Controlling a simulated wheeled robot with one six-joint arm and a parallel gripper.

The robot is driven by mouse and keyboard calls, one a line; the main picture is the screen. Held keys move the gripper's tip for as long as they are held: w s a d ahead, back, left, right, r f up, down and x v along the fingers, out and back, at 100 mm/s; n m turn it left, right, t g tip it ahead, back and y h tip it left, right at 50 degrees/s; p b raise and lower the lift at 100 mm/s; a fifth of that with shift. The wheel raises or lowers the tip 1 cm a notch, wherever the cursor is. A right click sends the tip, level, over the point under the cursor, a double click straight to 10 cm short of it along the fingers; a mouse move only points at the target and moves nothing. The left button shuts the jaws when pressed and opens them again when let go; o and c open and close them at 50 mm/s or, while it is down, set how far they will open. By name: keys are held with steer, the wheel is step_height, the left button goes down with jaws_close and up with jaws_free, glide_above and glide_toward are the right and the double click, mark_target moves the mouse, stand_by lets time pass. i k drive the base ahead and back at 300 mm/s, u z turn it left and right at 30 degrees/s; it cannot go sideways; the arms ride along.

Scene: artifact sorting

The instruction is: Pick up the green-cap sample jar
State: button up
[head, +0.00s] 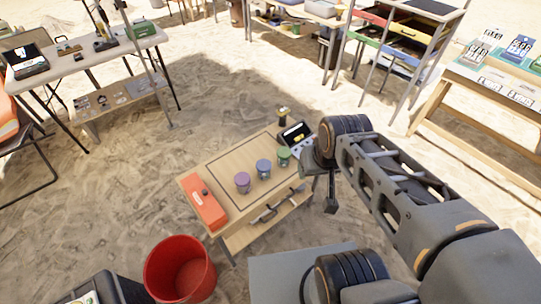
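The green-cap sample jar (284,157) stands upright on a small wooden table (226,173). It is the rightmost of a row of three jars, beside a blue-cap jar (263,169) and left of my arm's wrist. My gripper (331,206) hangs down at the right end of the table, to the right of and below the green-cap jar in the picture, apart from it. The fingers are small and dark, and I cannot tell whether they are open or shut. No held object shows.
A purple-cap jar (242,182), an orange case (204,203) and a device with a screen (296,134) are on the same table. A red bucket (180,270) stands in front. Other tables and a drawer rack (400,35) stand behind; sandy ground lies between.

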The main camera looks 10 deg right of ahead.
mark_target(282, 163)
steer(key=u, duration=0.65)
steer(key=i, duration=0.4)
steer(key=u, duration=0.1)
